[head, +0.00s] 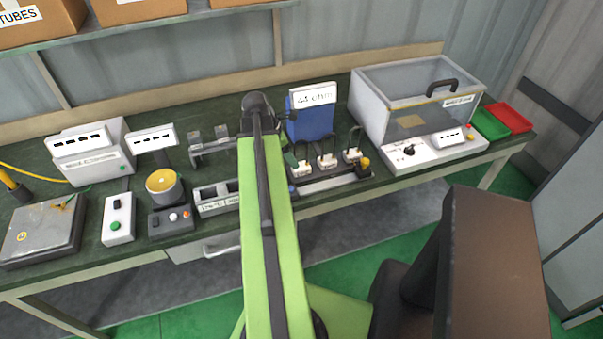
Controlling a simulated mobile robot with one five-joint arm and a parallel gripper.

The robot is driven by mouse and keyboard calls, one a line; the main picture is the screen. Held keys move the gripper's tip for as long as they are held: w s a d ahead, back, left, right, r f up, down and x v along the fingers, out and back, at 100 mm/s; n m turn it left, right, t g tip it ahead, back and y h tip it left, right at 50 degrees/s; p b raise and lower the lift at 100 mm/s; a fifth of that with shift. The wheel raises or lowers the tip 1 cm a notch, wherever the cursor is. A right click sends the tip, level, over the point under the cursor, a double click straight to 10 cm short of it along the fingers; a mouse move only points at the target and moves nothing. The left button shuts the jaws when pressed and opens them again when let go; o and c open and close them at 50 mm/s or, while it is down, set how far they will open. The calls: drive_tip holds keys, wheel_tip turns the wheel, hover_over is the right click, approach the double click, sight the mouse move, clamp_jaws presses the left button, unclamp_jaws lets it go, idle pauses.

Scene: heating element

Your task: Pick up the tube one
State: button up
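My green arm reaches up over the middle of the bench. Its dark far end (258,108) is near the blue holder. My gripper's fingers cannot be made out, and the arm hides part of the bench. I cannot pick out tube one. A grey slotted tray (207,208) on the bench is partly hidden behind the arm, and its contents are unclear. A cardboard box marked TUBES (45,32) is on the shelf at top left.
The dark bench (135,185) holds a clear-lidded case (415,85), several plugs on a strip (325,183), a blue holder (312,122), a yellow-topped device (163,188), a flat grey plate unit (42,232), and green (490,124) and red (508,116) trays.

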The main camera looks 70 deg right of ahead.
drive_tip(key=b+x, duration=0.5)
drive_tip(key=shift+s+a+f, duration=0.1)
drive_tip(key=shift+a+f, duration=0.1)
drive_tip(key=shift+a, duration=0.15)
drive_tip(key=shift+r, duration=0.15)
clamp_jaws()
